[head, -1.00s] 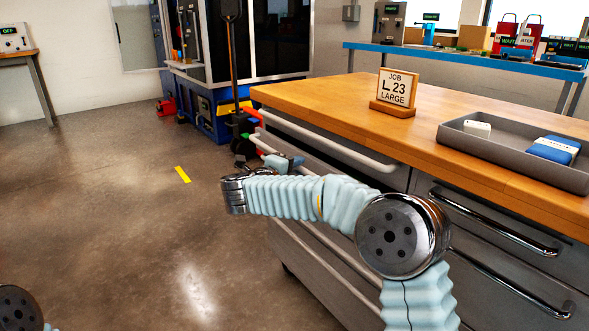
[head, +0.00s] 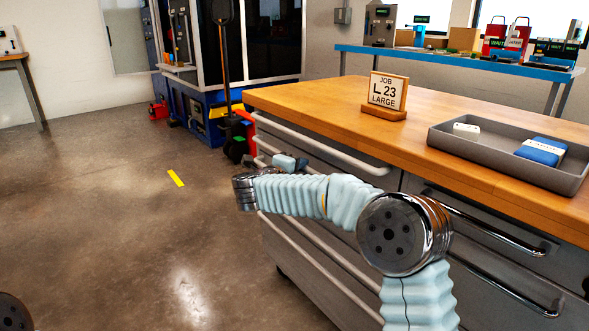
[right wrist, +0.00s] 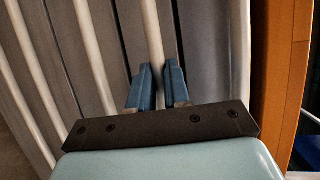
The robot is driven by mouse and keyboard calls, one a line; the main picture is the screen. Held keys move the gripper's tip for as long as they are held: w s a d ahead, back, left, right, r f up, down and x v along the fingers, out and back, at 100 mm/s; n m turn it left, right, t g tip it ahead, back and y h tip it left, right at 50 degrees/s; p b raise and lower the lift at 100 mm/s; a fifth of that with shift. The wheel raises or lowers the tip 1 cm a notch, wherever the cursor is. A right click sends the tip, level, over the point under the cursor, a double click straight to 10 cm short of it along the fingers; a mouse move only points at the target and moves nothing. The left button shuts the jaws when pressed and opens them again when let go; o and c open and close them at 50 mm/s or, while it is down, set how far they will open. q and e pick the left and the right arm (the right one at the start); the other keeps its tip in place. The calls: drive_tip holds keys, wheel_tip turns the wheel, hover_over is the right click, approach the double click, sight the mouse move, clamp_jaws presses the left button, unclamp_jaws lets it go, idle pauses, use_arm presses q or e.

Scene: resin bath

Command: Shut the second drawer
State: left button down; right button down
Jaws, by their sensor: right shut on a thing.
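The grey cabinet (head: 335,185) under the wooden top has several drawers with long white bar handles. The top handle (head: 320,140) runs just below the worktop. My right gripper (head: 290,162) is at the cabinet front below it, partly hidden by my arm. In the right wrist view its two blue fingers (right wrist: 158,88) are shut on a white bar handle (right wrist: 152,35), the second one from the wooden edge. The top handle (right wrist: 240,45) lies to the right of it there. How far the second drawer stands out is hard to tell. My left gripper is out of view.
On the worktop (head: 300,100) stand a job sign (head: 386,92) and a grey tray (head: 480,160) with a white and a blue item. Dark-handled drawers (head: 490,232) are at the right. Open floor (head: 120,230) with a yellow strip (head: 176,177) lies left.

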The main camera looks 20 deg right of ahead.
drive_tip(key=shift+d+r, duration=0.1)
drive_tip(key=shift+d, duration=0.15)
drive_tip(key=c, duration=1.1)
unclamp_jaws()
drive_tip(key=v, duration=1.3)
drive_tip(key=shift+s+a, duration=0.2)
drive_tip(key=shift+a, duration=0.1)
